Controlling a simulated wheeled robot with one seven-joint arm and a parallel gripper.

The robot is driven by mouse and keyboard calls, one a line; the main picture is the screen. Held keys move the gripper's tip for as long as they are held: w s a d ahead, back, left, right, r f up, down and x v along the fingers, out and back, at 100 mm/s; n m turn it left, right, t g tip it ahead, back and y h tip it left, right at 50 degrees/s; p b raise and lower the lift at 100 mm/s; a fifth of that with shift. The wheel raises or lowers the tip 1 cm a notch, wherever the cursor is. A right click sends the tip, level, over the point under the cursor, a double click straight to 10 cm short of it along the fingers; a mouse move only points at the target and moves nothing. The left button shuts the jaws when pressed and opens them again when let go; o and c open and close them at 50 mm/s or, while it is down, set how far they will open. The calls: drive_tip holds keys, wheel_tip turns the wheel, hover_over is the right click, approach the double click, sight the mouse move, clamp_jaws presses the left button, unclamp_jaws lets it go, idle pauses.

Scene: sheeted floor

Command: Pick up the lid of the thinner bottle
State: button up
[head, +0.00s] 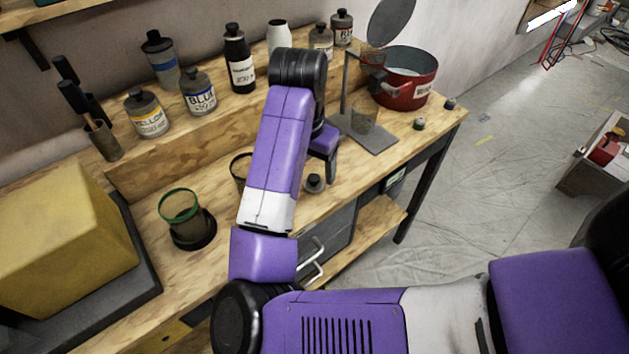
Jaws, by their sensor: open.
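A tall dark bottle (239,62) with a white label and a black cap (232,29) stands on the raised wooden shelf at the back; its print is too small to read, so I cannot tell whether it is the thinner bottle. A small dark round piece with a knob (314,183) lies on the bench near my gripper; I cannot tell whether it is a lid. My gripper (328,172) is open, low over the bench, just above and right of that piece. My arm hides part of the gripper and the bench behind it.
A red pot (407,88) with a raised lid, a grey stand with a glass cup (364,119), and small jars (419,123) occupy the right side.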

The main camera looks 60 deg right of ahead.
sight(313, 178)
drive_tip(key=shift+w+d+f+p, duration=0.15)
drive_tip(key=shift+d+f, duration=0.1)
drive_tip(key=shift+f, duration=0.95)
drive_tip(key=shift+d+f+p, duration=0.15)
drive_tip(key=shift+d+f, duration=0.05)
drive_tip(key=shift+f, duration=0.95)
drive_tip(key=c, duration=1.4)
